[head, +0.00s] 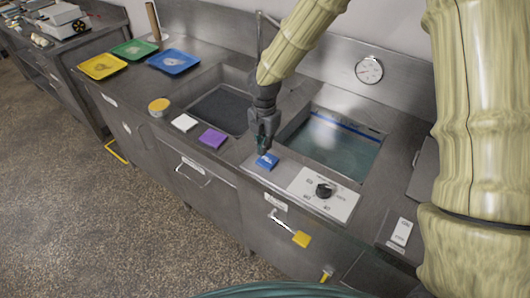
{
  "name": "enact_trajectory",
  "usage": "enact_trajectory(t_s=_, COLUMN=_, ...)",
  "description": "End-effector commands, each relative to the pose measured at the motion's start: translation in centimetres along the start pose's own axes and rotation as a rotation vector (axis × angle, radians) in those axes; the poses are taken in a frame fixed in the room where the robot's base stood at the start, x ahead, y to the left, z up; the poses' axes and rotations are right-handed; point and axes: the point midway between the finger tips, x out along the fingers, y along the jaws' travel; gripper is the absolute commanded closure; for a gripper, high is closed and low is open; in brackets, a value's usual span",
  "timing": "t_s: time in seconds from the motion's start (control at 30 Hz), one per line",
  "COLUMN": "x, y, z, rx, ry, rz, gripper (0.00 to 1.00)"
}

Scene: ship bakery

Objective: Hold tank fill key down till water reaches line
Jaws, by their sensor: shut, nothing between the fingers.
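My gripper (262,147) is shut and empty, pointing down in front of the tank's left corner. Its fingertips are at the top of a small blue block (268,162) with a pale mark, which looks like a key on the counter. I cannot tell whether they touch it or press it. The tank (374,163) to the right is a steel basin holding clear greenish water (325,148). A blue line (345,126) runs along its back wall, and the water surface looks below it. The gripper partly hides the blue block.
A dial panel (338,204) with a black knob lies right of the blue block. Purple (212,138) and white (184,123) blocks sit to the left, near an empty-looking dark sink (218,108). A round gauge (369,69) is on the backsplash. A white switch (401,232) is at right.

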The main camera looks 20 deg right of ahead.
Motion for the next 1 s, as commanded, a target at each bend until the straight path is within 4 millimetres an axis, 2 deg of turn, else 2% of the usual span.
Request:
enact_trajectory(t_s=0.3, x=-4.3, y=0.1, z=0.1, rx=0.000, ry=-0.001, rz=0.004, gripper=1.00)
enact_trajectory(t_s=0.5, x=-6.3, y=0.1, z=0.1, rx=-0.001, ry=-0.001, rz=0.002, gripper=1.00)
enact_trajectory(t_s=0.7, x=-7.0, y=0.1, z=0.0, rx=-0.001, ry=-0.001, rz=0.002, gripper=1.00)
enact_trajectory(t_s=1.0, x=-7.0, y=0.1, z=0.0, rx=-0.001, ry=-0.001, rz=0.002, gripper=1.00)
